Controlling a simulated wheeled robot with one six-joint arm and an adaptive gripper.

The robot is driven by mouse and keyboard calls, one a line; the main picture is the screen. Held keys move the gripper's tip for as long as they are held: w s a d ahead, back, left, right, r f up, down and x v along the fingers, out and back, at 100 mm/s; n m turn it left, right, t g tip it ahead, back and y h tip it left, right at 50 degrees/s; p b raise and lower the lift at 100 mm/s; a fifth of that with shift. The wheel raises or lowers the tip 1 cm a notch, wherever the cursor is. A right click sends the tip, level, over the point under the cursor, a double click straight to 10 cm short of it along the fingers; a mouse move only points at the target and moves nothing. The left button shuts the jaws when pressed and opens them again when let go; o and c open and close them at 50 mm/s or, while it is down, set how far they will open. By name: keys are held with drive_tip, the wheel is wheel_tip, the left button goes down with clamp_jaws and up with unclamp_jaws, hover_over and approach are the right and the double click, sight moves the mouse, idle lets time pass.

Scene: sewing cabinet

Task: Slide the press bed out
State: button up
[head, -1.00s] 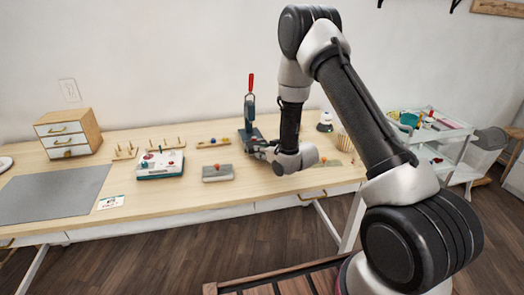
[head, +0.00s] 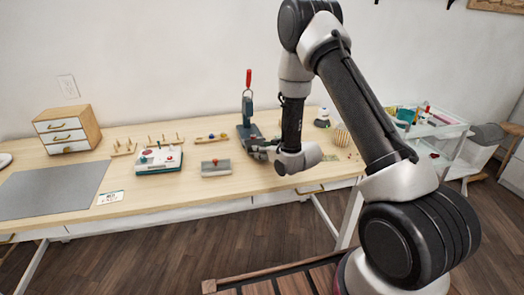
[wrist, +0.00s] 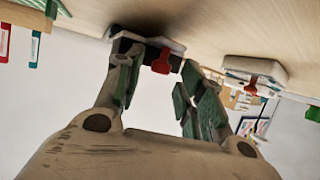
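The press (head: 246,117), dark teal with an upright red lever, stands at the back of the wooden table in the head view. My gripper (head: 260,147) is low over the table beside the press foot, which it partly covers. In the wrist view, which is upside down, the two fingers of my gripper (wrist: 155,95) are apart with nothing between their tips. Beyond them is a dark and pale block (wrist: 135,46) with a red knob (wrist: 162,62). I cannot tell whether this is the press bed, and I cannot make out the bed in the head view.
A grey block with a red knob (head: 215,168) and a white-and-teal box (head: 160,158) lie left of my gripper. Peg racks (head: 163,140), a small drawer cabinet (head: 67,130) and a grey mat (head: 50,190) are farther left. A cart (head: 440,130) stands at right.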

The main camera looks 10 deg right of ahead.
drive_tip(key=v, duration=0.6)
drive_tip(key=shift+s, duration=0.2)
drive_tip(key=s+d+r+m+g+h, duration=0.1)
drive_tip(key=s+d+r+h, duration=0.15)
drive_tip(key=r, duration=0.45)
drive_tip(key=s+d+r+g+h, duration=0.1)
drive_tip(key=s+d+r+g, duration=0.1)
drive_tip(key=s+d+r, duration=0.3)
drive_tip(key=s+d+r+m+g+h, duration=0.1)
drive_tip(key=s+d+r, duration=0.15)
drive_tip(key=r, duration=0.55)
drive_tip(key=s+d+r+m+g, duration=0.1)
drive_tip(key=s+r+g, duration=0.1)
drive_tip(key=s, duration=1.1)
drive_tip(key=s+d+r+m+g, duration=0.1)
drive_tip(key=s+r, duration=0.4)
drive_tip(key=s, duration=0.7)
drive_tip(key=shift+s+g, duration=0.4)
drive_tip(key=shift+g, duration=0.2)
